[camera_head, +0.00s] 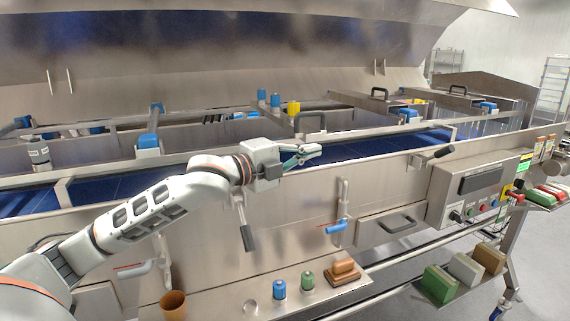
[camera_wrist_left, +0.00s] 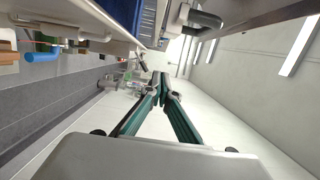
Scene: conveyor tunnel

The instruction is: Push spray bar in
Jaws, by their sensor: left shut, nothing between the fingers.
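My left gripper (camera_head: 303,154) is shut and empty, held over the front rail of the conveyor tunnel with its fingers toward the right. Its green-sided fingers also show in the left wrist view (camera_wrist_left: 164,88), tips together. I cannot tell for certain which part is the spray bar. Candidates are the bars with blue end blocks across the tunnel, one block (camera_head: 148,141) left of the gripper and another (camera_head: 408,115) at the far right. Nothing visibly touches the fingers. My right gripper is not in view.
The blue belt (camera_head: 390,142) runs below the rail. A blue-handled valve (camera_head: 337,227) and a control box (camera_head: 481,187) are on the front panel.

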